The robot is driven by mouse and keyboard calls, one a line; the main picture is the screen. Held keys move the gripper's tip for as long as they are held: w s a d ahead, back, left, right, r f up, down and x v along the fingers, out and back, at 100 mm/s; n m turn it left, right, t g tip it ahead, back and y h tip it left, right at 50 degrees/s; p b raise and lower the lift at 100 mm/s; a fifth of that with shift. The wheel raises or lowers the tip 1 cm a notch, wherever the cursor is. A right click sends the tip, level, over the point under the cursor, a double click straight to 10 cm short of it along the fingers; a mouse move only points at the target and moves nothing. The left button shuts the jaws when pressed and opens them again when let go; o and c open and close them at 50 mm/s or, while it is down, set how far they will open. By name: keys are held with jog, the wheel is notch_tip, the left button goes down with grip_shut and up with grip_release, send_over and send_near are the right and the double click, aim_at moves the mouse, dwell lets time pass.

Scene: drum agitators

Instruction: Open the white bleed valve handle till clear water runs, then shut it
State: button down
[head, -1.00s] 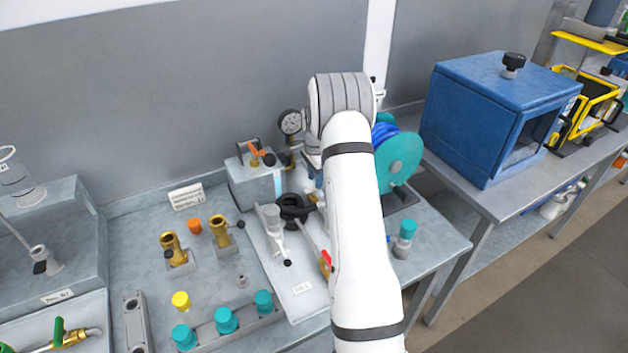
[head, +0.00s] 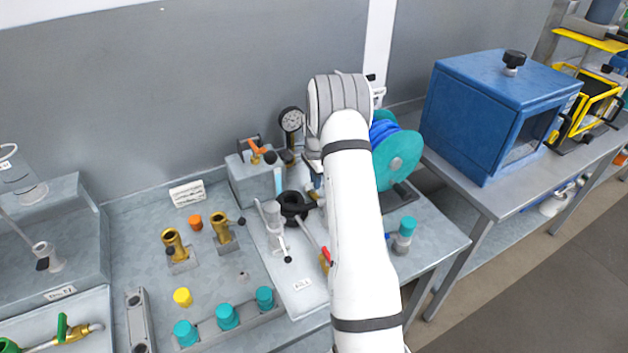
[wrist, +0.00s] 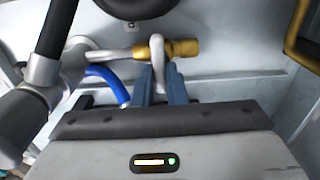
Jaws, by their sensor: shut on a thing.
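In the wrist view the white bleed valve handle (wrist: 157,55) stands up beside a brass valve body (wrist: 181,48) on a pale pipe. My gripper (wrist: 158,80) has its blue fingers closed on the handle's lower part. A blue hose (wrist: 108,78) curves down to the left of the fingers. I cannot make out water running from the valve in either view.
A pressure gauge (head: 291,121) and an orange-handled valve (head: 257,149) stand left of my arm. A red-handled valve (head: 326,257) is close beside it. A teal reel (head: 398,160) and teal-capped bottle (head: 404,234) are on the right. A dark pipe (wrist: 57,35) passes near the gripper.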

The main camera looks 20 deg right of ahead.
jog(key=shift+a, duration=0.3)
jog(key=shift+d, duration=0.25)
jog(key=shift+n+b, duration=0.4)
jog(key=shift+b, duration=0.05)
jog(key=shift+w+f+n+b, duration=0.1)
jog(key=shift+f+n+b, duration=0.05)
jog(key=shift+n+b, duration=0.5)
jog(key=n+b, duration=0.4)
jog(key=n, duration=0.2)
jog(key=shift+w, duration=0.15)
jog(key=n, duration=0.1)
jog(key=n+b, duration=0.1)
jog(key=n, duration=0.1)
jog(key=n+b, duration=0.1)
jog(key=shift+w+r+n, duration=0.15)
jog(key=shift+r+n, duration=0.1)
jog(key=n, duration=0.2)
jog(key=n+b, duration=0.1)
jog(key=n, duration=0.1)
jog(key=shift+a+r, duration=0.1)
jog(key=shift+a, duration=0.1)
jog(key=shift+w+n, duration=0.1)
jog(key=shift+n, duration=0.2)
